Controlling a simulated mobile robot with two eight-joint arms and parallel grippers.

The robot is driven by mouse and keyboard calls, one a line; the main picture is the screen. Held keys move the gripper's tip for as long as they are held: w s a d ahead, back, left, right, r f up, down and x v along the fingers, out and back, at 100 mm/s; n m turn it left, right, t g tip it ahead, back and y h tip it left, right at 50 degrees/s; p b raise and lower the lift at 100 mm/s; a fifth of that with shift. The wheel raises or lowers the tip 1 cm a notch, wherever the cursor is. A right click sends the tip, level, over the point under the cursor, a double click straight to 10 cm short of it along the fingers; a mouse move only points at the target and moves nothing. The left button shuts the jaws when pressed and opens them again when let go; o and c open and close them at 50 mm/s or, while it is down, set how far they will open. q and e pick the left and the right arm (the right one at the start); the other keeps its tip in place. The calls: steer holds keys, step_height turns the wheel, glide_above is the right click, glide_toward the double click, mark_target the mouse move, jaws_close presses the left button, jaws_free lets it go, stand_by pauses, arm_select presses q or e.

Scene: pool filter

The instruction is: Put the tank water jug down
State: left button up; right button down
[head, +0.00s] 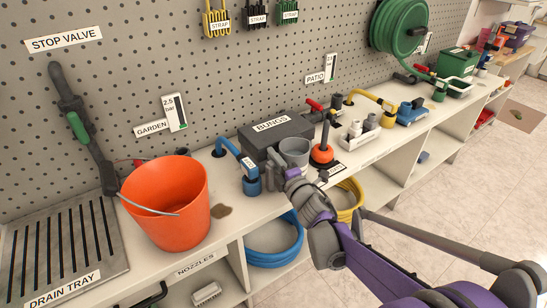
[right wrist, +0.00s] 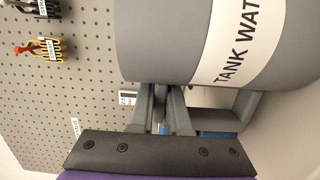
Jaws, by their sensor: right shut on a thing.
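The tank water jug is a grey, open-topped vessel (head: 295,148) over the bench in the head view, between the bungs box and the orange plunger-like tool. In the right wrist view the jug (right wrist: 165,42) fills the top, with a white band reading "TANK WAT". My right gripper (head: 288,176) is at the near side of the jug. The right wrist view shows its fingers (right wrist: 162,112) shut on the jug's grey handle. The jug looks about upright in the head view. Its base is hidden, so I cannot tell whether it touches the bench. My left gripper is not in view.
The bungs box (head: 272,128) is behind the jug. The orange-based tool (head: 322,154) stands close on its right, a blue pipe (head: 228,147) on its left. An orange bucket (head: 175,228) and a drain tray (head: 62,250) are farther left. Bare bench (head: 226,192) shows beside the bucket.

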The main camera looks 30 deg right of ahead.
steer(key=c, duration=0.9)
jaws_free()
steer(key=s+p, duration=0.2)
steer(key=s, duration=1)
steer(key=s+a+f+m+g, duration=0.4)
steer(key=s+f+m, duration=0.1)
steer(key=s, duration=0.2)
steer(key=s+a+f+m+g, duration=0.4)
steer(key=s+a+m+g, duration=0.1)
steer(key=s+m, duration=0.1)
steer(key=s+a+f+m+g+y, duration=0.1)
steer(key=s+a+f+m+g, duration=0.3)
steer(key=s, duration=0.4)
steer(key=shift+s+a+f+m+g, duration=0.35)
steer(key=shift+a+f+m, duration=0.4)
steer(key=shift+m, duration=0.45)
